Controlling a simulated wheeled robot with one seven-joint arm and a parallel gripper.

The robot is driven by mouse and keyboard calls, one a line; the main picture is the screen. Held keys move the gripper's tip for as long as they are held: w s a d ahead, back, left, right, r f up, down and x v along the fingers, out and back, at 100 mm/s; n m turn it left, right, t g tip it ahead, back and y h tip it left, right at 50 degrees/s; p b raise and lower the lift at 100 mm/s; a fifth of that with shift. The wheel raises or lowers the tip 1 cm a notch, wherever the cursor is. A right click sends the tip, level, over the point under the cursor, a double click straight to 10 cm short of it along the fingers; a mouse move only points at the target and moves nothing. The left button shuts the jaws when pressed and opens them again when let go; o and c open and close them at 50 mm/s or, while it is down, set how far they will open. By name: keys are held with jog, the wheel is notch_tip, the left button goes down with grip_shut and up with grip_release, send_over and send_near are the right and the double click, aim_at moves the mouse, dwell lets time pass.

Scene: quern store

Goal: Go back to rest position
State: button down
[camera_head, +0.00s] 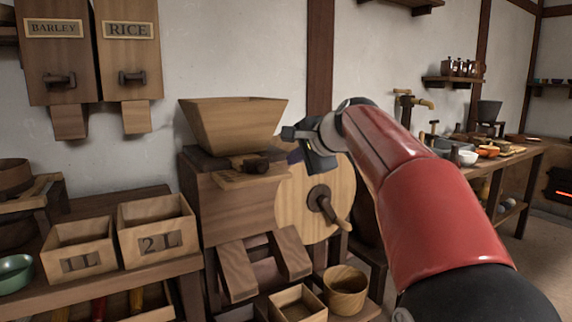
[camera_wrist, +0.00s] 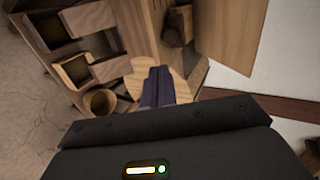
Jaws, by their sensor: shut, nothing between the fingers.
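My gripper (camera_head: 310,158) is at the end of my red arm in the head view, in front of the wooden mill and below right of its hopper (camera_head: 232,122). In the wrist view the dark fingers (camera_wrist: 158,87) are together and hold nothing. Behind them is the round wooden wheel (camera_head: 290,197) with its crank handle (camera_head: 328,207). My gripper covers part of the wheel's upper edge. I cannot tell how much space lies between the fingers and the wheel.
Wooden boxes marked 1L (camera_head: 78,250) and 2L (camera_head: 157,232) stand on the left bench. A round wooden tub (camera_head: 345,288) and a small square box (camera_head: 297,304) sit below the mill's chutes. BARLEY (camera_head: 57,60) and RICE (camera_head: 128,55) dispensers hang on the wall.

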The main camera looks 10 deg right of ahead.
jog(key=s+a+f+n+g+h, duration=0.1)
jog(key=s+f+n+g+h, duration=0.1)
jog(key=s+f+n, duration=0.5)
jog(key=s+f+n+g+h, duration=0.2)
jog(key=s+f+n, duration=0.4)
jog(key=s+f, duration=1.4)
jog(key=s+g, duration=0.1)
jog(key=s, duration=0.7)
jog(key=shift+a+n+g, duration=0.3)
jog(key=shift+a+n, duration=0.1)
